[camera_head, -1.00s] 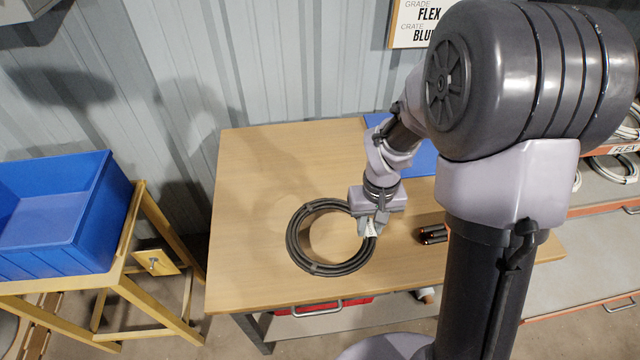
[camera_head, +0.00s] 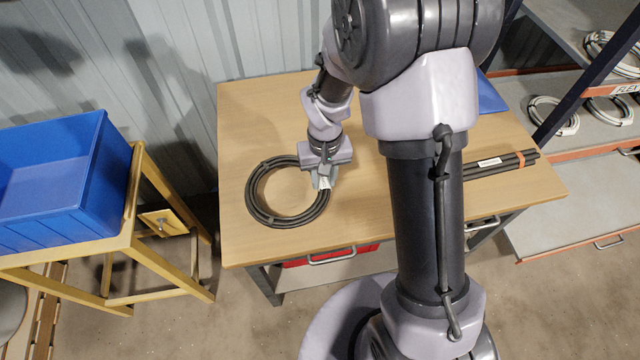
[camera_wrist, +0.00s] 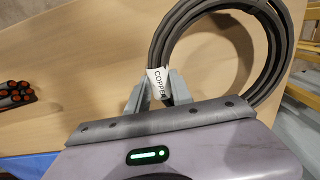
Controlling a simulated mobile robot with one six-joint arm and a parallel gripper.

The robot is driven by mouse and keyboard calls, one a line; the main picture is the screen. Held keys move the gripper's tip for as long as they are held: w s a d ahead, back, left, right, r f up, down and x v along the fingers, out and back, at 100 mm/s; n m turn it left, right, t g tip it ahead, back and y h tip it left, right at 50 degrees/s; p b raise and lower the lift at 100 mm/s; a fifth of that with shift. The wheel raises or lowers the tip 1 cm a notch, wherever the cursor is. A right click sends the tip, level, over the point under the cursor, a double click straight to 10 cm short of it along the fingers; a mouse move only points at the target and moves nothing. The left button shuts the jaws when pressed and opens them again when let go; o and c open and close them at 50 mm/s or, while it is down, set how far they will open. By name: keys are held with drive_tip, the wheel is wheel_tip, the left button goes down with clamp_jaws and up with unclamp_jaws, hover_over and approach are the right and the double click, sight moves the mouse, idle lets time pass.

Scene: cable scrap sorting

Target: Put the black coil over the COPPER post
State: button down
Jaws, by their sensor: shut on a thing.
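The black coil (camera_head: 262,212) is a thick ring of several cable turns, held over or on the wooden table at its left part. My gripper (camera_head: 326,178) is shut on the coil's right side, at a white tag. I cannot tell whether the coil is clear of the tabletop. No post shows in either view.
The wooden table (camera_head: 240,110) is clear around the coil. A bundle of dark rods (camera_head: 500,165) lies at its right. A blue crate (camera_head: 60,190) stands on a yellow wooden stand at the left. Shelves with pale coils (camera_head: 555,115) are at the right.

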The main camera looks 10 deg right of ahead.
drive_tip(key=shift+w+a+f+b, duration=0.15)
drive_tip(key=shift+f+b, duration=0.2)
drive_tip(key=shift+f, duration=0.25)
drive_tip(key=shift+w+a+f+b, duration=0.1)
drive_tip(key=shift+a+f+b, duration=0.1)
drive_tip(key=shift+f+b, duration=0.3)
drive_tip(key=shift+w+a+f+b, duration=0.1)
drive_tip(key=shift+a+f+b, duration=0.1)
drive_tip(key=shift+f, duration=0.5)
drive_tip(key=shift+f, duration=0.2)
drive_tip(key=c, duration=1.1)
unclamp_jaws()
drive_tip(key=shift+r, duration=0.1)
